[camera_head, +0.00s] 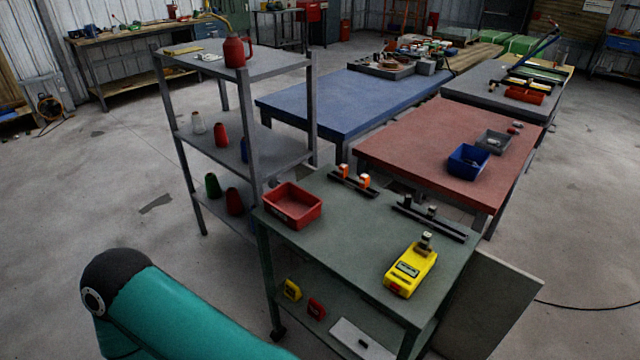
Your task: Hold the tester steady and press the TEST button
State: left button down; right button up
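The yellow tester (421,263) lies on the green top of a cart (345,230), near its right front edge. It has a pale display panel on its upper face and a small red patch at its near end. I cannot read which mark is the TEST button. A dark and metallic fitting (426,240) sits at its far end. Neither of my grippers shows in this view. Only a teal link of my arm with a dark rounded joint shows at the lower left, well apart from the tester.
A red bin (293,205) sits at the cart's left corner. Two dark rails (353,183) (428,219) lie along its back. A grey shelf rack (292,155) with cones stands left. Behind are a red-topped table (440,140) and a blue one (330,105). Cart-top space left of the tester is clear.

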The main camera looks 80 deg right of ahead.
aim_at(395, 289)
jog(key=z, duration=0.1)
jog(key=k, duration=2.45)
jog(key=z, duration=1.1)
jog(key=i, duration=1)
jog(key=z, duration=0.05)
